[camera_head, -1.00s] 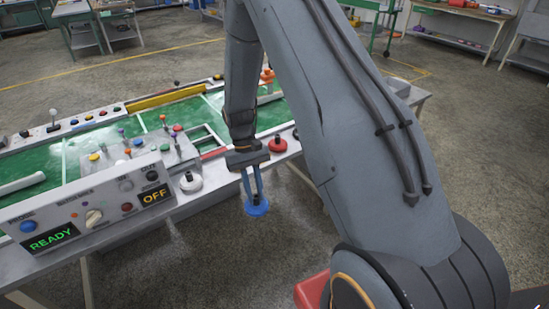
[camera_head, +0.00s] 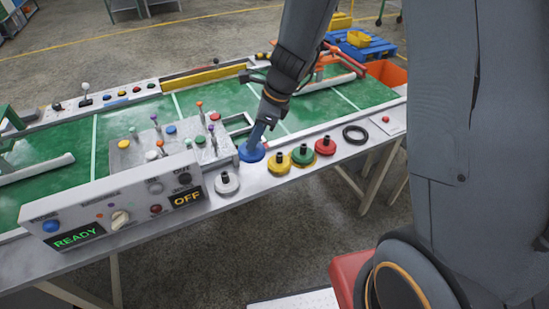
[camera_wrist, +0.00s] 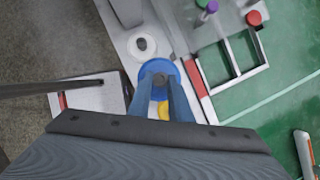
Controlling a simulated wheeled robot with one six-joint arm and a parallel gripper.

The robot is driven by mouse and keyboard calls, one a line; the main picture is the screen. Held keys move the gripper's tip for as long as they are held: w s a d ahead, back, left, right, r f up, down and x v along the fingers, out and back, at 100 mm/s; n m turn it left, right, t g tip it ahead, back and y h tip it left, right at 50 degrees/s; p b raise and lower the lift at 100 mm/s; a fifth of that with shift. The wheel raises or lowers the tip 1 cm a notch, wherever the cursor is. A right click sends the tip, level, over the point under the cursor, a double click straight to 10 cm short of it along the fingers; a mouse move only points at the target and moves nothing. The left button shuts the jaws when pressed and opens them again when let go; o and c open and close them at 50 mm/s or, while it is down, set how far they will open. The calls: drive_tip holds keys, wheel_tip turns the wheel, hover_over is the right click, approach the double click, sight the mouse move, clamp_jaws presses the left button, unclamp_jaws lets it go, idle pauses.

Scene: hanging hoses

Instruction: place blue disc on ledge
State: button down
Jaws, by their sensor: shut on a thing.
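The blue disc (camera_head: 252,152) is at the pale ledge (camera_head: 252,182) along the table's front side, between the white disc (camera_head: 227,183) and the yellow disc (camera_head: 279,163). My gripper (camera_head: 257,138) points down and is shut on the blue disc's raised middle. In the wrist view, the blue disc (camera_wrist: 157,67) shows between the blue fingers of my gripper (camera_wrist: 163,82), and the white disc (camera_wrist: 141,46) lies beyond it. I cannot tell whether the blue disc touches the ledge or is just above it.
The green disc (camera_head: 303,156), red disc (camera_head: 325,146) and black ring (camera_head: 355,135) lie along the ledge to the right. A control box (camera_head: 115,212) with READY and OFF displays stands at the left. A knobbed panel (camera_head: 170,143) and a pale frame (camera_head: 238,124) lie behind.

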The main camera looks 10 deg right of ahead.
sight(258, 148)
wheel_tip(258, 148, down, 6)
drive_tip(key=shift+w+r, duration=0.1)
drive_tip(key=shift+f+b, duration=0.45)
drive_tip(key=shift+f, duration=1.5)
drive_tip(key=shift+f, duration=0.2)
drive_tip(key=c, duration=1.6)
unclamp_jaws()
drive_tip(key=shift+r, duration=0.15)
